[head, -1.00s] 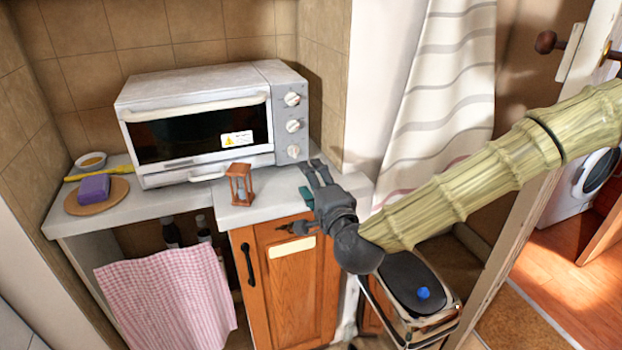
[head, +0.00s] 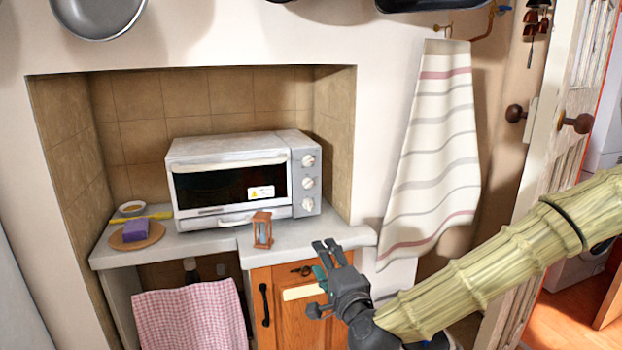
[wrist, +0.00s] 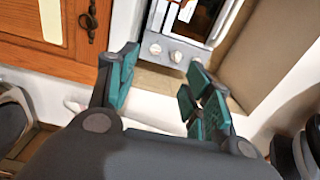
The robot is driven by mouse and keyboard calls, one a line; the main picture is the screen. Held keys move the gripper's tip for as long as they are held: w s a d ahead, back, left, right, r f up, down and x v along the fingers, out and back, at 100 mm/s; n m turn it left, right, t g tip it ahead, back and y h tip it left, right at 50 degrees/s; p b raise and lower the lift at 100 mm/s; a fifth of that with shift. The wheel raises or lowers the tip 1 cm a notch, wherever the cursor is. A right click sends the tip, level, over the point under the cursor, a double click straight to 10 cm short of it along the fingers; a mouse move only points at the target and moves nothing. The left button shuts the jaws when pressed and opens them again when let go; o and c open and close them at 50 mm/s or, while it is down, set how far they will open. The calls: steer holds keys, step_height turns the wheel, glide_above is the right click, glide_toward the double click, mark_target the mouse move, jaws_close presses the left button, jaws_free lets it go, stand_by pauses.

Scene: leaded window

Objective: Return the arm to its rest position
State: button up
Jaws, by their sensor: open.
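My gripper (head: 322,279) is dark grey with teal finger pads. In the head view it is at the lower middle, in front of the wooden cabinet's right side and near the counter's front edge. In the wrist view my gripper (wrist: 155,88) has its fingers spread apart with nothing between them. My arm, in a pale green bamboo-like cover, comes in from the right edge of the head view.
A white toaster oven (head: 228,158) stands on the grey counter (head: 340,235). A small wooden hourglass-shaped frame (head: 262,229) is near the counter edge. A purple block (head: 135,230) lies on a round board. A striped towel (head: 435,150) hangs right. A door (head: 550,150) stands beyond it.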

steer(key=s+d+f+n+g+p, duration=0.1)
steer(key=s+f+n+g+p, duration=0.3)
steer(key=f, duration=0.6)
steer(key=s+d+f+n+g+h+b, duration=0.1)
steer(key=s+f+g, duration=0.1)
steer(key=s+f, duration=0.6)
steer(key=s+d+f+n+g+p, duration=0.1)
steer(key=s+f+n+g+p, duration=0.2)
steer(key=f, duration=0.8)
steer(key=s+d+f+n+g+h, duration=0.1)
steer(key=s+d+f, duration=0.3)
steer(key=s, duration=0.4)
steer(key=s+d+f+n+g+h+p, duration=0.1)
steer(key=s+d+f+n+g+h, duration=0.1)
steer(key=s+d, duration=0.5)
steer(key=s+d+f+n+g+h+p, duration=0.1)
steer(key=s+d+f+g, duration=0.4)
steer(key=s, duration=0.5)
steer(key=shift+s+d+f+n+h, duration=0.2)
steer(key=shift+s+f+n+h, duration=0.15)
steer(key=shift+n, duration=0.55)
